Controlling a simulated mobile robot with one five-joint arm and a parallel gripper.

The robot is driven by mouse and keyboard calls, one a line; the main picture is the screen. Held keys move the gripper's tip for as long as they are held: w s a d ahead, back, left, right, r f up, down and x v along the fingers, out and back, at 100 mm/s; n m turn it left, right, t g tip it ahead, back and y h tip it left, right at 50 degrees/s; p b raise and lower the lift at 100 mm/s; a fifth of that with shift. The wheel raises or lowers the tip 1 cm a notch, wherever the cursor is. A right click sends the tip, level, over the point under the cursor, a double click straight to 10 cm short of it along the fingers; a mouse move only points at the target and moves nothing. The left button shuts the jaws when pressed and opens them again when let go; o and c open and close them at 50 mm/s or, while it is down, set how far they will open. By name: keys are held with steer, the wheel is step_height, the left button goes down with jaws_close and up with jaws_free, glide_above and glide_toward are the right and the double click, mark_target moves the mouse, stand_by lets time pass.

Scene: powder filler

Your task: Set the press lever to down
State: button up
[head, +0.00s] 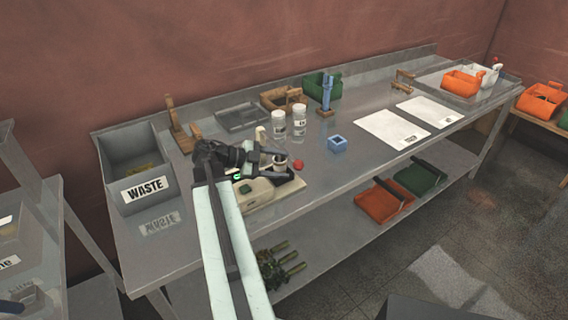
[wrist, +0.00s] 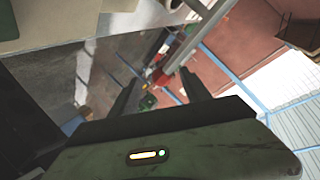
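The powder filler (head: 252,192) is a beige machine with a small green display, on the bench near its front edge. My gripper (head: 290,175) is over its right side and hides part of it. A red ball (head: 298,165), which looks like the press lever's knob, shows just beyond my gripper. In the wrist view a grey rod (wrist: 197,36) runs down from the top to a red end (wrist: 160,78). This end appears between the two spread fingers of my gripper (wrist: 160,92). I cannot tell whether they touch it.
A grey WASTE bin (head: 133,160) stands at the bench's left end. Two white jars (head: 279,127) and a blue block (head: 337,144) stand behind and right of the filler. White sheets (head: 393,130) lie farther right. Bare bench lies right of the filler.

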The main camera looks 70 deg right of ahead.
steer(key=s+a+r+p+v, duration=0.1)
steer(key=p+v, duration=0.2)
steer(key=v, duration=0.4)
steer(key=shift+w+a, duration=0.15)
stand_by(0.3)
steer(key=shift+r, duration=0.15)
